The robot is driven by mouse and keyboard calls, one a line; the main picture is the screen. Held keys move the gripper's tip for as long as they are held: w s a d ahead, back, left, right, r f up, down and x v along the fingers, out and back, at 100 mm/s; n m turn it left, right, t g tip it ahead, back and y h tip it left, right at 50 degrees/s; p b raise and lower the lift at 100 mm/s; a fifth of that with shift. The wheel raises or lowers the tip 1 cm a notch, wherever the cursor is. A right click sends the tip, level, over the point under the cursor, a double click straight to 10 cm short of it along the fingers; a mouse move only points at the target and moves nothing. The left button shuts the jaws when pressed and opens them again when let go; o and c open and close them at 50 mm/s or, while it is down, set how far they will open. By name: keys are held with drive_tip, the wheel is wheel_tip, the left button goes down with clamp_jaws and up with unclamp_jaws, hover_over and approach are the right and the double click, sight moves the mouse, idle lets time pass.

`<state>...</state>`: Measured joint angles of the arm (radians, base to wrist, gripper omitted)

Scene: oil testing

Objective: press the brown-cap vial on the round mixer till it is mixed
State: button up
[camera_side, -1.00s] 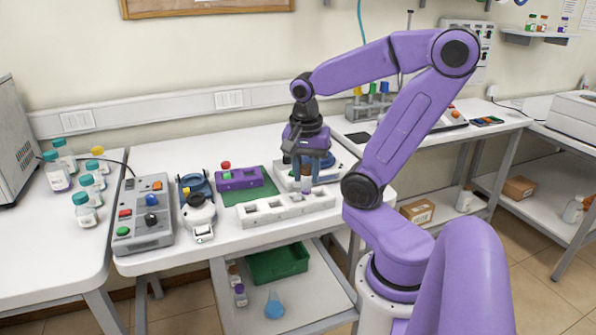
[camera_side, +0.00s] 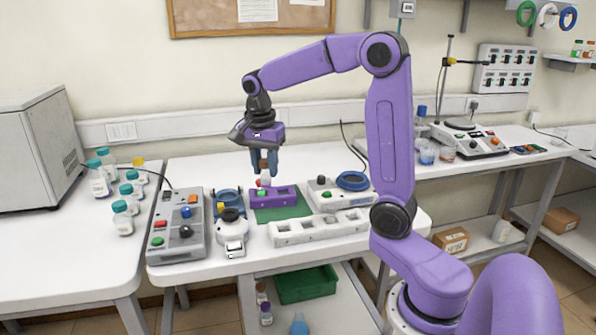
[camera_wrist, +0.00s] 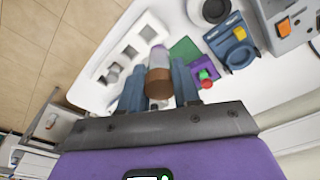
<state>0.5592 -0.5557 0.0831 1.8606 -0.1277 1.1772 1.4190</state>
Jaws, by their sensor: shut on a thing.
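My gripper (camera_side: 264,160) is shut on the brown-cap vial (camera_side: 264,180) and holds it upright above the table, in front of the purple block in the side view. In the wrist view the vial's brown cap (camera_wrist: 158,88) sits between the fingers of my gripper (camera_wrist: 158,82), with its pale body beyond. A white device with a round dark top (camera_side: 232,216), which looks like the round mixer, stands left of my gripper near the front edge. Its dark top also shows in the wrist view (camera_wrist: 215,10). The vial is apart from it.
A white rack with square openings (camera_side: 320,228) lies along the front edge. The purple block (camera_side: 284,197) with red and green parts sits on a green mat (camera_side: 285,213). A blue device (camera_side: 219,196) stands behind the mixer. A grey control box (camera_side: 178,238) is at the left.

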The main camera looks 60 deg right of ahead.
drive_tip(key=w+a+f, duration=0.3)
drive_tip(key=w, duration=0.7)
drive_tip(key=shift+w+d+f, duration=0.1)
drive_tip(key=shift+w+f, duration=0.05)
drive_tip(key=shift+f, duration=1.55)
drive_tip(key=shift+w+f, duration=0.1)
drive_tip(key=shift+f, duration=1.55)
drive_tip(key=shift+f, duration=0.5)
idle(1.0)
idle(1.5)
wheel_tip(320, 180, up, 7)
idle(0.9)
